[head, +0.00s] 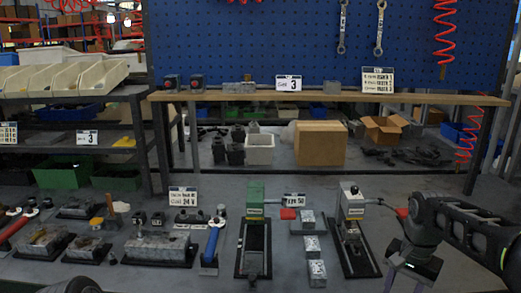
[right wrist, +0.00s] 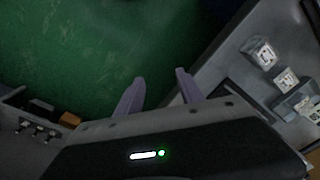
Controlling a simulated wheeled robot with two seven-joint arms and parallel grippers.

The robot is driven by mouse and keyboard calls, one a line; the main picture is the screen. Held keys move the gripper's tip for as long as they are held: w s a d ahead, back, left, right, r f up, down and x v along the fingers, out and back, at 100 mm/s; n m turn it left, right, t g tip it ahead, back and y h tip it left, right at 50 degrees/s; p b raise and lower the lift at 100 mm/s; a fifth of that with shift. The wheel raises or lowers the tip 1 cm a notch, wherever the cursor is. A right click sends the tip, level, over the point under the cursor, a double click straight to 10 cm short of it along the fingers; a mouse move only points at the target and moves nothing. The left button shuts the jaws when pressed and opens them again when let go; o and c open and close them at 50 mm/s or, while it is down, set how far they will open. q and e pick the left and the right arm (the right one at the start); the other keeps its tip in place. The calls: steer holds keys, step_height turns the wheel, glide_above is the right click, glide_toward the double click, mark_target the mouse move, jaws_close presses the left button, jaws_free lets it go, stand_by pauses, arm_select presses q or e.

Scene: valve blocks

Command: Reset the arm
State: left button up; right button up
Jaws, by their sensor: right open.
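My right arm (head: 463,226) reaches in from the right edge in the head view. Its gripper (head: 406,282) hangs at the lower right, beside the right-hand valve station, partly cut by the bottom edge. In the right wrist view the two purple fingers of this gripper (right wrist: 157,88) stand apart with nothing between them. They point over a green surface (right wrist: 90,50). My left gripper is not in view.
A white-topped station (head: 352,203) on a dark base stands left of my right gripper. A green-topped station (head: 255,212) and several metal blocks (head: 313,246) lie further left. A wooden shelf (head: 330,97) and a cardboard box (head: 321,143) are behind.

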steer(key=w+a+f+n+t+y, duration=0.1)
steer(key=w+a+f+n+t, duration=0.2)
steer(key=w+a+f, duration=0.3)
steer(key=s+a+f+n+t+y, duration=0.1)
steer(key=a+f+n+y, duration=0.15)
steer(key=a+f, duration=0.75)
steer(key=s+a+f+g, duration=0.2)
steer(key=s+a+f, duration=0.2)
steer(key=s+f, duration=0.6)
steer(key=s+a+f+n+g, duration=0.1)
steer(key=s+a+f, duration=0.4)
steer(key=s+f, duration=0.5)
steer(key=s+g, duration=0.1)
steer(key=s, duration=0.6)
steer(key=shift+s+f+y, duration=0.3)
steer(key=shift+y, duration=0.05)
